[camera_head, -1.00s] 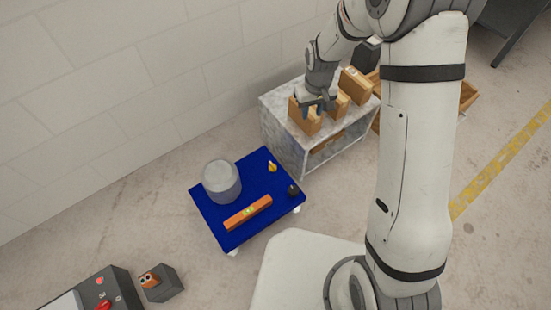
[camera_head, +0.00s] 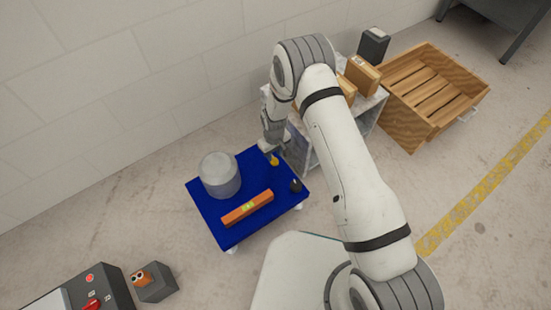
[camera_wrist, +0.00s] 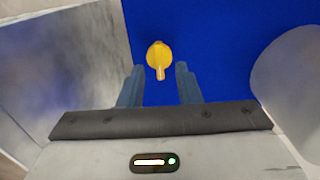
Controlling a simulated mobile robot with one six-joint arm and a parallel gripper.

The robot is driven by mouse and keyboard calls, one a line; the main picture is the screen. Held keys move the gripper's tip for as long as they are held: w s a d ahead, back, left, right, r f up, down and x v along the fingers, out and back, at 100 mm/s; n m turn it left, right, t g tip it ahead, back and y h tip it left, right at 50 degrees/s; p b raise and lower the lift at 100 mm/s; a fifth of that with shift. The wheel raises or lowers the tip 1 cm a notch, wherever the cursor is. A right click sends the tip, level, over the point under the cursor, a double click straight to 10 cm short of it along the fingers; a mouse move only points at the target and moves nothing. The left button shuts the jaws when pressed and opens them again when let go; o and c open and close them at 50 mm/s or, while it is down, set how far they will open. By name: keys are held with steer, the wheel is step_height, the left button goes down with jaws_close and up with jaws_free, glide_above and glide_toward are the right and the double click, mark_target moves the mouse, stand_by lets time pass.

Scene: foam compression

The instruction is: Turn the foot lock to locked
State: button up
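A yellow piece with a round head and a short narrow lever, which looks like the foot lock (camera_head: 274,160), sits on the blue platform (camera_head: 213,226) near its back corner. In the wrist view the yellow piece (camera_wrist: 159,53) lies just ahead of the fingers, its lever pointing back towards them. My gripper (camera_head: 270,149) is above it, pointing down. In the wrist view my gripper (camera_wrist: 160,84) is open, its two fingers apart with nothing held. The lever tip lies near the gap; I cannot tell the height between them. No lock marking is readable.
On the platform are a grey cylinder (camera_head: 219,175), an orange level (camera_head: 247,208) and a small black object (camera_head: 296,185). A grey shelf unit (camera_head: 370,118) with cardboard boxes (camera_head: 362,76) stands close behind. A wooden crate (camera_head: 430,97) is to the right. A wall runs behind.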

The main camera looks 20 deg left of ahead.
mark_target(274, 161)
steer(key=shift+f+b, duration=0.3)
steer(key=shift+f, duration=0.95)
jaws_close()
